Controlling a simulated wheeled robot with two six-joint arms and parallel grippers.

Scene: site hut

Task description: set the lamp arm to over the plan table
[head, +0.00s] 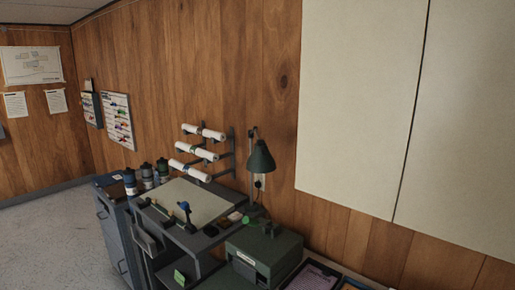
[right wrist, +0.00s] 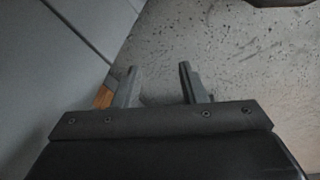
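A lamp with a dark green cone shade (head: 261,158) stands near the wall in the head view. Its thin upright arm (head: 253,182) rises behind the shade, which hangs beside the right end of the plan table. The plan table (head: 197,203) has a pale tilted top, left of the lamp. My right gripper (right wrist: 158,75) shows in the right wrist view with its two fingers apart and nothing between them, above the speckled floor. Neither gripper shows in the head view.
A dark green box-shaped machine (head: 264,250) stands right of the plan table, below the lamp. Rolled papers (head: 197,153) lie on a wall rack behind the table. Dark bottles (head: 147,176) stand at its left. Pale cabinets (head: 362,100) hang at the right. The floor (head: 50,240) at left is clear.

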